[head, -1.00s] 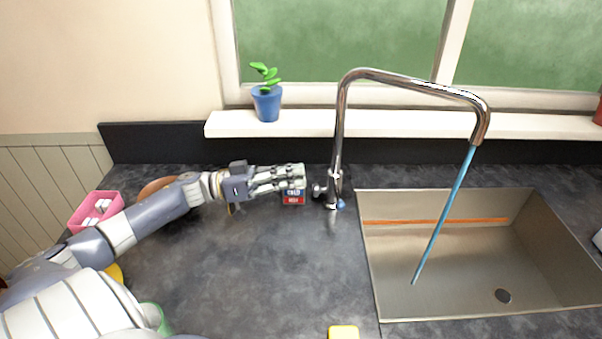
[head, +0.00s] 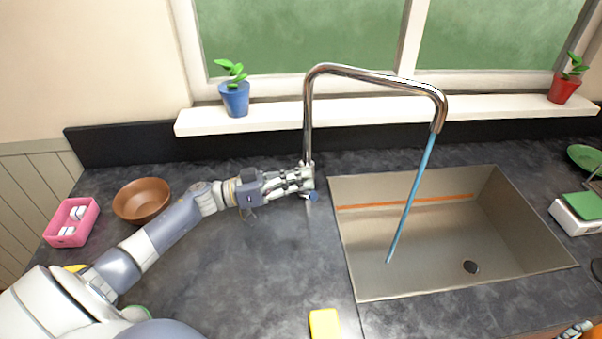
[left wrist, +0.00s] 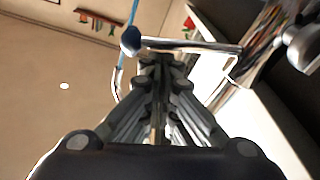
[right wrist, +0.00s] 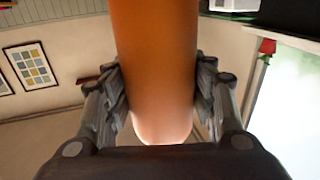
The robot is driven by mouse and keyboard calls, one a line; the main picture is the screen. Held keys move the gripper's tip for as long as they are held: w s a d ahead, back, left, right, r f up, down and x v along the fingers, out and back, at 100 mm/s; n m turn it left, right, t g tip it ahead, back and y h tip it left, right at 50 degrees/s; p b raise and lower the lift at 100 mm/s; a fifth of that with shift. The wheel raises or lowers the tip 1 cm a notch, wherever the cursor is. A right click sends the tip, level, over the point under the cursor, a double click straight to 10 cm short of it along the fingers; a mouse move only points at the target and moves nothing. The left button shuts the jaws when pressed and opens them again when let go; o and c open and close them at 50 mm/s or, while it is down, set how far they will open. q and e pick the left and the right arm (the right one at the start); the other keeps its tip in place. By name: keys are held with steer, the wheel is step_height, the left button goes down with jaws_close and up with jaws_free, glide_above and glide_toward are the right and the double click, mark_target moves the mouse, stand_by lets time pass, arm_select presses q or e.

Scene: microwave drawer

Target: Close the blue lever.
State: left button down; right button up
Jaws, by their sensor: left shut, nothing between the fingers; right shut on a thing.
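The chrome faucet (head: 308,120) stands behind the sink, and a blue stream of water (head: 411,200) runs from its spout into the sink. The blue lever end (head: 314,196) shows low at the faucet's base. My left gripper (head: 306,179) is shut and empty at the faucet's base, just above and left of the blue end; contact cannot be told. In the left wrist view the blue end (left wrist: 130,40) lies left of the closed fingertips (left wrist: 160,60). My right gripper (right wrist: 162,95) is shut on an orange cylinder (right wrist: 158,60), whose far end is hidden.
The sink (head: 400,282) lies right of the faucet. A brown bowl (head: 142,212) and a pink box (head: 91,229) stand at the left. A yellow block (head: 324,323) lies near the front. The counter (head: 240,285) between is clear.

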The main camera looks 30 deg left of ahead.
steer(key=shift+f+b, duration=0.45)
arm_select(q)
steer(key=shift+s+d+f+m, duration=0.2)
steer(key=shift+s+f+m, duration=0.05)
steer(key=shift+f+m, duration=0.2)
steer(key=shift+s+d+f+m, duration=0.15)
steer(key=shift+s+f+m, duration=0.05)
steer(key=shift+f+m, duration=0.2)
arm_select(e)
steer(key=shift+r, duration=0.1)
arm_select(q)
steer(key=shift+r, duration=0.1)
arm_select(e)
steer(key=shift+r, duration=0.1)
